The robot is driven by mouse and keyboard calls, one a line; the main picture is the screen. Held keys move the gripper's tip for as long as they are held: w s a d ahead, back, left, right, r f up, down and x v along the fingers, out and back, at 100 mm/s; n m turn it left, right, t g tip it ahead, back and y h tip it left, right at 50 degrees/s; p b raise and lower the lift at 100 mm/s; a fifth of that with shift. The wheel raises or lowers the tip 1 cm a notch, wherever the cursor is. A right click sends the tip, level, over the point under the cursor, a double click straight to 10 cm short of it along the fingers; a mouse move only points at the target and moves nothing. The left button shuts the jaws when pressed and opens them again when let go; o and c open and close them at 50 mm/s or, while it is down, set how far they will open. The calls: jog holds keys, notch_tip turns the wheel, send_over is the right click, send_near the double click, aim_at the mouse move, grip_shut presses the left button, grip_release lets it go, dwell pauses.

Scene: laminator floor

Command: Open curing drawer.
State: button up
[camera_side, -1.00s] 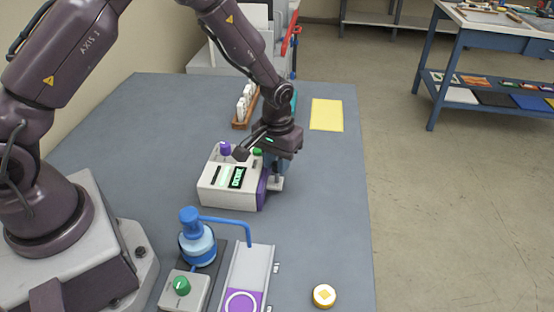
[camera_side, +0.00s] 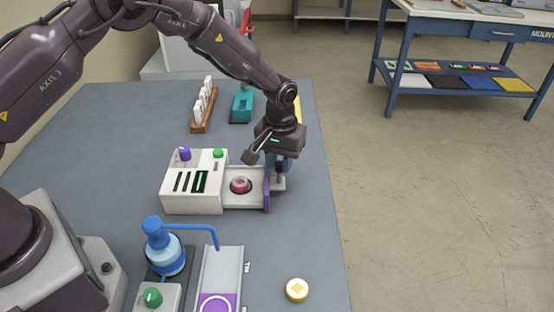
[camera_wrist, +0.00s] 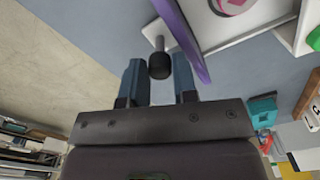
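The white curing unit (camera_side: 192,203) stands on the blue-grey table. Its drawer (camera_side: 235,203) is out to the right, with a purple front plate (camera_side: 267,188) and a round pink piece (camera_side: 240,185) inside. My gripper (camera_side: 280,174) is at the handle outside the drawer front. The purple plate also shows there (camera_wrist: 183,35). In the side view the fingers partly hide the handle.
A pump bottle (camera_side: 165,255), a slide with a purple end (camera_side: 222,270) and a yellow disc (camera_side: 297,290) are nearer the camera. A wooden rack (camera_side: 205,120) and a teal device (camera_side: 242,105) stand behind. Table to the right of the drawer is clear.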

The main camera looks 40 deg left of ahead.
jog(key=o, duration=0.3)
jog(key=shift+o, duration=0.2)
notch_tip(320, 180, up, 13)
dwell(0.3)
jog(key=s+a+r+m+t, duration=0.1)
jog(key=s+a+r+t, duration=0.1)
jog(key=s+r, duration=0.3)
jog(key=s+a+r+m+t, duration=0.1)
jog(key=s+r, duration=0.4)
jog(key=s, duration=0.9)
jog(key=s+a+r+m+t, duration=0.2)
jog(key=s+a+r, duration=0.2)
jog(key=s, duration=0.5)
jog(key=shift+s+a+r+m+t, duration=0.3)
jog(key=shift+a+r, duration=0.1)
jog(key=shift+r, duration=0.3)
